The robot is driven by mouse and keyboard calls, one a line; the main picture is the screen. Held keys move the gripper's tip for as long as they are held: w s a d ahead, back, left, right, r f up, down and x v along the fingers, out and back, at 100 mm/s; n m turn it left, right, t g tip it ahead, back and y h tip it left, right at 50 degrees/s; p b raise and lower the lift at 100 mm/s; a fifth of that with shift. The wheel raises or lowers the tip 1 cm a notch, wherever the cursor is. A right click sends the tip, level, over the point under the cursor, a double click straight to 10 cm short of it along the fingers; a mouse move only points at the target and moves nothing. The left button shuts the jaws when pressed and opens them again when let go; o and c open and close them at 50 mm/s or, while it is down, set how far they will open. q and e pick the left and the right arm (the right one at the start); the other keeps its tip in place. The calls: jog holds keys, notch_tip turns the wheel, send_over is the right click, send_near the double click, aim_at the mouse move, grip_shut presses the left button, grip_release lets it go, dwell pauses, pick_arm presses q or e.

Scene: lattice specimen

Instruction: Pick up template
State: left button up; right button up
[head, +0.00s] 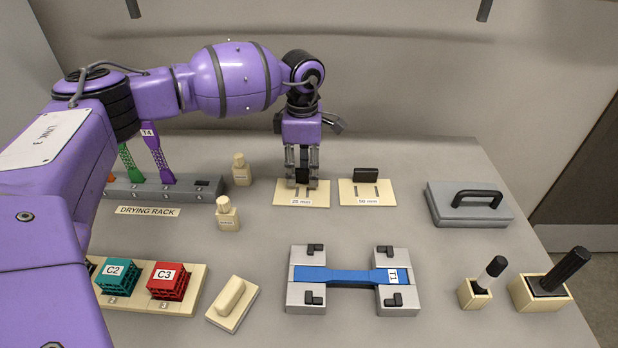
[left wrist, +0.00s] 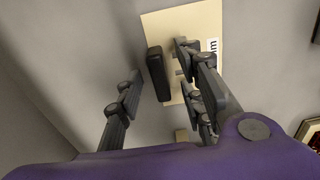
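A cream template plate (head: 283,195) labelled "25 mm" lies on the table below my left gripper (head: 302,181). In the left wrist view, the plate (left wrist: 212,22) carries an upright black handle (left wrist: 158,74) and part of its label shows. My left gripper also shows in the left wrist view (left wrist: 157,76), with its fingers apart on either side of the handle. Whether they touch it cannot be told. A second template (head: 347,190) labelled "50 mm", with a black handle (head: 366,175), lies just to the right. My right gripper is not in view.
A drying rack (head: 125,190) with lattice pieces and two small bottles (head: 241,170) (head: 228,214) stand to the left. A grey block with a handle (head: 450,211) lies at the right. In front is a fixture (head: 307,297) with a blue specimen (head: 340,276).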

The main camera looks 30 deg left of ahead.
pick_arm(q)
jog(key=shift+f, duration=0.45)
jog(key=shift+c, duration=0.3)
grip_shut()
